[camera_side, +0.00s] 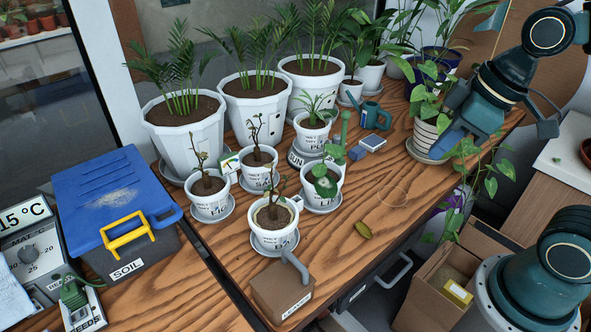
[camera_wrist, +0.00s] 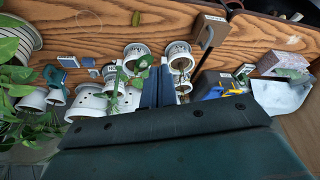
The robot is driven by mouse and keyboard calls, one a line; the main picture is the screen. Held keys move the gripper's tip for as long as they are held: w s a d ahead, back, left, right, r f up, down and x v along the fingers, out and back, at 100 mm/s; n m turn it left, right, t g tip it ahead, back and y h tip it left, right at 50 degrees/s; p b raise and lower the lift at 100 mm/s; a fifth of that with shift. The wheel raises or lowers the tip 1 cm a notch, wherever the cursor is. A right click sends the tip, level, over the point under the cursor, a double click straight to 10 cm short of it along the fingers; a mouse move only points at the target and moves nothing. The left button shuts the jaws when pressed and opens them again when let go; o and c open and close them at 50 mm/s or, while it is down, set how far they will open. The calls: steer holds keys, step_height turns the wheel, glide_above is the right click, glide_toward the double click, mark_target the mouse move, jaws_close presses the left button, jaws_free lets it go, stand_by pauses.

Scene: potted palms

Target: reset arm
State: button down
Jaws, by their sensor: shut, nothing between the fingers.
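My gripper (camera_side: 447,140) hangs at the upper right in the side view, in front of a striped pot with a trailing plant (camera_side: 428,133). It is shut and empty. In the wrist view the two blue fingers of my gripper (camera_wrist: 158,75) are together, with white pots showing behind them. Part of my arm runs out of the right edge of the side view. No object is held.
Several small labelled pots (camera_side: 270,222) on saucers stand mid-table. Large white palm pots (camera_side: 187,135) stand behind. A small watering can (camera_side: 373,115), a brown box with a grey handle (camera_side: 283,292) and a blue-lidded soil bin (camera_side: 110,200) are around. The front right tabletop is largely clear.

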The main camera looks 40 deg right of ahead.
steer(key=shift+s+d+r+m+t+h, duration=0.25)
steer(key=shift+s+d+r+m, duration=0.2)
steer(key=shift+s+m, duration=0.3)
steer(key=shift+s+d+r+m+t+h, duration=0.15)
steer(key=shift+s+d+r+m+t, duration=0.2)
steer(key=shift+s+m, duration=0.4)
steer(key=shift+s+d+r+m+t+h, duration=0.2)
steer(key=shift+s+d+r+m, duration=0.15)
steer(key=shift+s+r+m, duration=0.35)
